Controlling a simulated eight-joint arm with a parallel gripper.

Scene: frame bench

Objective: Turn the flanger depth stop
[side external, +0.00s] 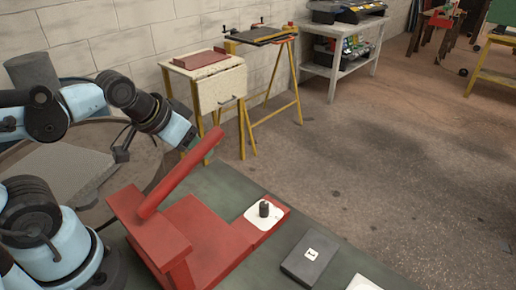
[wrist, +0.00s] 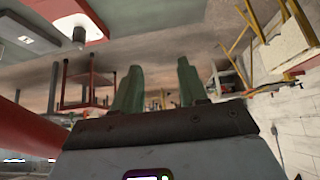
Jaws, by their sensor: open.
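The red flanger (side external: 205,235) stands on the dark green bench, with a long red lever (side external: 180,175) slanting up to the right. At its right end a short dark knob (side external: 264,208), which looks like the depth stop, stands upright on a white plate (side external: 252,216). In the wrist view the knob (wrist: 79,36) shows at the upper left. My gripper (wrist: 158,88) is open, with two green fingers apart and nothing between them. In the side view it is beside the lever's upper end, partly hidden, above and left of the knob and well apart from it.
A dark box with a white label (side external: 310,254) and a white plate (side external: 365,284) lie on the bench to the right. The raised lever is close to my gripper. Beyond the bench stand a cream cabinet (side external: 220,88) and a grey shelf (side external: 343,60); open floor lies to the right.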

